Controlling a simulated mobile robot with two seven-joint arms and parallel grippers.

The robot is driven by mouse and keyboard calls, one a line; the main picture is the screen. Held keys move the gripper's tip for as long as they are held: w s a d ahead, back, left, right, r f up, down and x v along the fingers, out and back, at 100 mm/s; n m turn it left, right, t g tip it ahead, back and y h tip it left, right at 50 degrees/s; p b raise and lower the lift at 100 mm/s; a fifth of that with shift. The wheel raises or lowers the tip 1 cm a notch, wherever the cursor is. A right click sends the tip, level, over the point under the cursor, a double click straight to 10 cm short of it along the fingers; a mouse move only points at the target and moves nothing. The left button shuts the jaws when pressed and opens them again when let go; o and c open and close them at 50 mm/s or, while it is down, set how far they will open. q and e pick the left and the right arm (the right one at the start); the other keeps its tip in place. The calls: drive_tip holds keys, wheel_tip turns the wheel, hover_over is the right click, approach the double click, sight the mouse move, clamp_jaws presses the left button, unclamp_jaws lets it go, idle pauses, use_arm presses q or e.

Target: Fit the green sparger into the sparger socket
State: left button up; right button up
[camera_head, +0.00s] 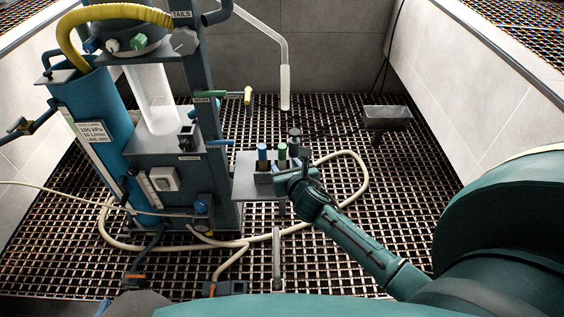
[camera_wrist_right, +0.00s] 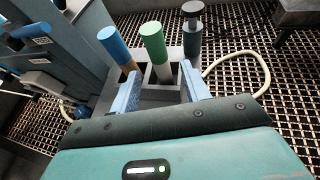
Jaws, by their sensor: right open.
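The green sparger (camera_head: 282,154) stands upright in a small grey rack, between a blue sparger (camera_head: 262,153) and a dark grey one (camera_head: 294,138). In the right wrist view the green sparger (camera_wrist_right: 153,42) has a green upper part and a paler lower shaft going down into the rack (camera_wrist_right: 160,94). My right gripper (camera_wrist_right: 161,72) is open, with its pale blue fingers on either side of the green sparger's lower part as seen. I cannot tell whether they touch it. My left gripper is not in view. I cannot make out the sparger socket with certainty.
The rack sits on a grey shelf (camera_head: 243,183) beside the flotation rig with its blue column (camera_head: 95,125). A cream hose (camera_head: 362,175) loops around the shelf over the grating floor (camera_head: 330,130). A grey box (camera_head: 387,118) stands at the back right.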

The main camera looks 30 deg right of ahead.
sight(283, 161)
drive_tip(key=b+x, duration=0.1)
drive_tip(key=x, duration=0.3)
drive_tip(key=shift+w+r, duration=0.1)
drive_tip(key=shift+w+d, duration=0.15)
drive_tip(key=shift+w, duration=0.25)
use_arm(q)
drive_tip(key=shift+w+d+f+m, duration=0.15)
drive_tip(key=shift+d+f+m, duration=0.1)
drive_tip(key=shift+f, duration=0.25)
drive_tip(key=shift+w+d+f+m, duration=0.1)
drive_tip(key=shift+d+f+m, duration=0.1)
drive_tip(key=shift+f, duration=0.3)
use_arm(e)
drive_tip(key=shift+c, duration=0.6)
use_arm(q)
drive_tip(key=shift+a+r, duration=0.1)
use_arm(e)
clamp_jaws()
